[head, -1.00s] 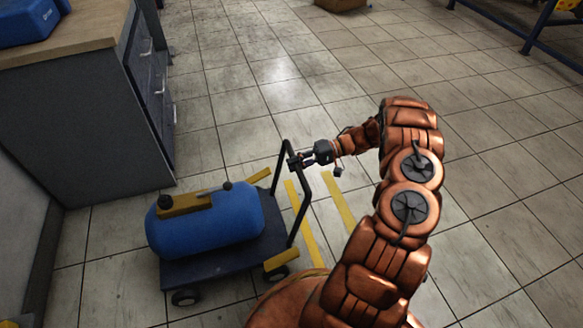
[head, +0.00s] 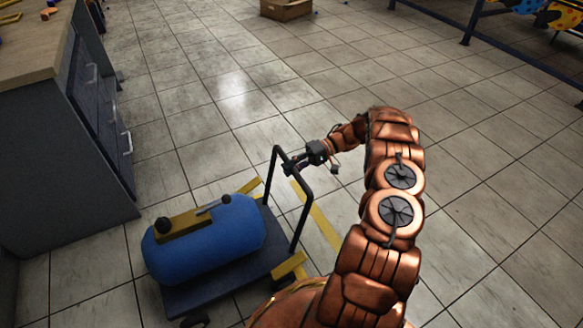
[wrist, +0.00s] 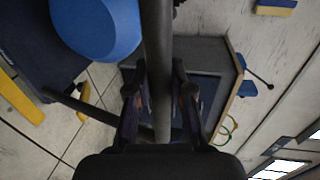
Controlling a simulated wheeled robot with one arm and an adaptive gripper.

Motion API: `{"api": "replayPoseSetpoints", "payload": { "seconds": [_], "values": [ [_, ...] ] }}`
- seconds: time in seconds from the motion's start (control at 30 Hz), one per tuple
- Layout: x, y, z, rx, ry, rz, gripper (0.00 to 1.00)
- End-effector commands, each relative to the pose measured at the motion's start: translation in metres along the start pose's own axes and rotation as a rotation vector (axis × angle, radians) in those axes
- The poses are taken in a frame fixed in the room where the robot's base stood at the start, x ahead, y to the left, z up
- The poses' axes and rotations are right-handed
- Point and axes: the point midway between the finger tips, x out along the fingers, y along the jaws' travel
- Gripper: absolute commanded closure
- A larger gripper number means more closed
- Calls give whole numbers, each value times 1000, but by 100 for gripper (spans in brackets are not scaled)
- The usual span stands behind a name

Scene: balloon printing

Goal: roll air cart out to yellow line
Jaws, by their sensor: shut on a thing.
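The air cart (head: 225,285) is a dark low platform carrying a blue tank (head: 205,243) with a yellow top block. Its black upright handle frame (head: 303,208) stands at the right end, between yellow corner pieces. My gripper (head: 290,166) is shut on the handle near its top. In the wrist view the handle bar (wrist: 158,60) runs between my fingers (wrist: 160,100), with the tank (wrist: 97,25) at upper left. A yellow floor line (head: 322,222) lies just right of the handle, running diagonally; my arm hides its lower end.
A grey workbench with drawers (head: 70,130) stands left of the cart. A cardboard box (head: 287,9) sits on the floor at the back. A blue-framed rack (head: 470,25) is at upper right. The tiled floor at centre and right is clear.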

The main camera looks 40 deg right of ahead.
Motion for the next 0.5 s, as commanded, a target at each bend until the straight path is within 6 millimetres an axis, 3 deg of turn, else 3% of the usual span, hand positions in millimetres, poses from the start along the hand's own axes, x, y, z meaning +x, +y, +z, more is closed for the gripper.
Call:
{"api": "replayPoseSetpoints", "payload": {
  "seconds": [0.07, 0.1, 0.3, 0.5],
  "values": [
    [0, 1, 0, 0, 1, 2, 100],
    [-1, 1, 0, 0, 2, 2, 77],
    [-1, 0, 0, -1, 3, 1, 56],
    [-1, 0, 0, -1, 4, 1, 52]
  ]
}}
